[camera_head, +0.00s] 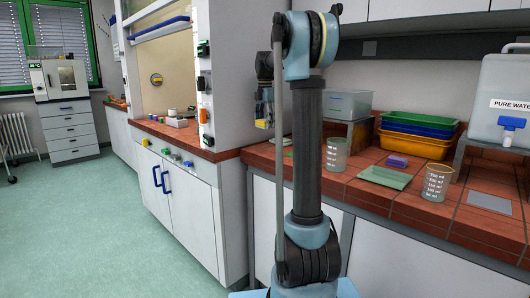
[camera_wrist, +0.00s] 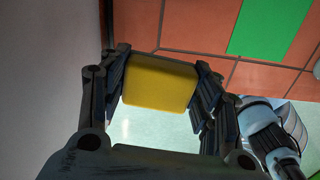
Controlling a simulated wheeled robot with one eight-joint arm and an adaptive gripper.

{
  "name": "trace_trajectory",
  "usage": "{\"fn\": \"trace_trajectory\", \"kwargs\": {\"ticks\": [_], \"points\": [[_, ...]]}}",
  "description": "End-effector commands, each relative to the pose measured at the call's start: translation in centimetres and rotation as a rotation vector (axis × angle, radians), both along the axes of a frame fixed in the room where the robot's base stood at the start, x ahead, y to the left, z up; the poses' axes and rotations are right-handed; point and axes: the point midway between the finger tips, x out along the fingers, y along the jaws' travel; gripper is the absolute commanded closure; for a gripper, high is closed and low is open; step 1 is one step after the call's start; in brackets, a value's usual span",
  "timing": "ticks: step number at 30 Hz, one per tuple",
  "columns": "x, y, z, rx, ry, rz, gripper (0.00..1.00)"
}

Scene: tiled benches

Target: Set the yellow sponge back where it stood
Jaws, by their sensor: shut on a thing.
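The yellow sponge (camera_wrist: 160,82) is held between the two fingers of my gripper (camera_wrist: 162,86) in the wrist view. My gripper is shut on its two sides. In the head view my gripper (camera_head: 264,108) hangs left of my arm's upright link, near the left end of the tiled bench, and the yellow sponge (camera_head: 262,123) shows as a small patch at its lower end. In the wrist view the sponge is over the bench's front edge, with pale floor below it. The spot where the sponge stood is not marked in view.
The red-tiled bench (camera_head: 478,220) bears a green mat (camera_head: 385,177), a purple sponge (camera_head: 397,160), two beakers, stacked trays (camera_head: 415,142) and a water container (camera_head: 500,95). The green patch (camera_wrist: 262,28) shows in the wrist view. A white wall (camera_wrist: 45,70) stands close on the left there.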

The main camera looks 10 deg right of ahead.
Motion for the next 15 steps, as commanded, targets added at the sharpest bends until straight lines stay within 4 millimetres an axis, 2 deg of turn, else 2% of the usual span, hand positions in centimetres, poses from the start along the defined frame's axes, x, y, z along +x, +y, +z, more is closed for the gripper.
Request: {"fn": "trace_trajectory", "kwargs": {"ticks": [6,15], "points": [[0.33,0.05,0.05,0.000,0.000,0.107,0.68],[0.35,0.03,-0.01,0.000,0.000,0.112,0.68]]}}
